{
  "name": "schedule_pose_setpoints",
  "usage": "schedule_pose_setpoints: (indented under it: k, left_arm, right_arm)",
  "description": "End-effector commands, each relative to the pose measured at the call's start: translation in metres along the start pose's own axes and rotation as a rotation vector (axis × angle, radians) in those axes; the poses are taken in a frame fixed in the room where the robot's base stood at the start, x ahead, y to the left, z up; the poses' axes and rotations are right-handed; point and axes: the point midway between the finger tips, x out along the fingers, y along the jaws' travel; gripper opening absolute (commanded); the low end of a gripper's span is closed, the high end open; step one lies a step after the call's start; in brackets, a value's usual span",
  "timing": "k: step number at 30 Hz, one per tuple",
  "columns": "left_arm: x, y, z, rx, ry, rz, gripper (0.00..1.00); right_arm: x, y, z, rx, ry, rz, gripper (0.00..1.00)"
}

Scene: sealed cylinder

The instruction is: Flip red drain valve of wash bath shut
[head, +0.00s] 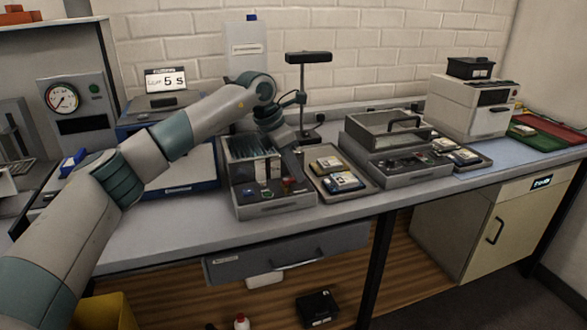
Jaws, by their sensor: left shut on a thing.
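The wash bath seems to be the grey open box (275,208) on the bench, left of centre, with a dark rack inside. A small red part, which looks like the drain valve (289,183), shows at its right side toward the front. My left arm comes in from the left and bends down over the box. My left gripper (293,172) points down at the red part and is shut on it, as far as this small view shows. The fingertips and the valve's exact angle are partly hidden. My right gripper is not in view.
A tray with yellow-and-white packs (340,181) stands close to the right of the box. A lidded grey case (390,135) is beyond it. A black stand (308,58) rises behind the box. A scale-like display (165,80) stands at the back left. The front bench edge is clear.

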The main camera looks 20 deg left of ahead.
Motion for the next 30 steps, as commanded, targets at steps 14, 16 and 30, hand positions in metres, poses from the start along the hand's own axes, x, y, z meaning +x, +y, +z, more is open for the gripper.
schedule_pose_setpoints:
  k: [14,16,30]
  left_arm:
    - [-0.0006,-0.0024,-0.0001,0.099,0.001,-0.040,0.00]
    - [-0.0006,-0.0025,-0.0001,0.099,0.001,-0.040,0.00]
    - [-0.0003,-0.0025,-0.0002,0.098,0.001,-0.039,0.30]
  right_arm:
    - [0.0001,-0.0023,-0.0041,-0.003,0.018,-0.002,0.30]
    - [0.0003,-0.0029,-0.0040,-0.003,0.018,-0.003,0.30]
    - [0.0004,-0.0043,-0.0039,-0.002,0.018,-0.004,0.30]
